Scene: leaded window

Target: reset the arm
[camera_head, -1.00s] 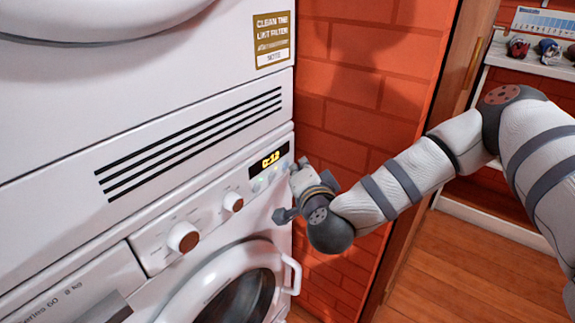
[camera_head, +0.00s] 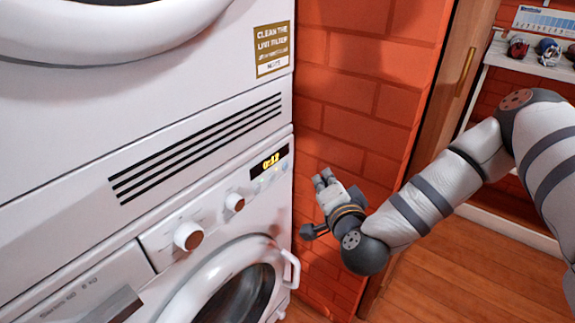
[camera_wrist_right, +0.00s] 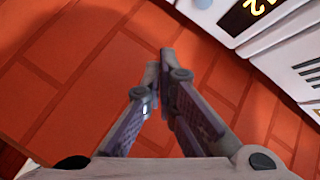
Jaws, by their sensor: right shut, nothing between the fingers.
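My right arm (camera_head: 430,205) comes in from the right in the head view. My right gripper (camera_head: 323,180) is in front of the red brick wall, to the right of the washing machine's display and apart from the machine. In the right wrist view the right gripper (camera_wrist_right: 160,62) shows its two fingers brought together at the tips with nothing between them. My left gripper is not in view.
A white washing machine (camera_head: 215,215) with a round door (camera_head: 235,290) and lit display (camera_head: 276,159) stands at left, another appliance (camera_head: 130,90) above it. Behind are a brick wall (camera_head: 360,70), a wooden door (camera_head: 452,90) and a shelf (camera_head: 525,68) with shoe-like items. Wooden floor (camera_head: 455,275) is clear.

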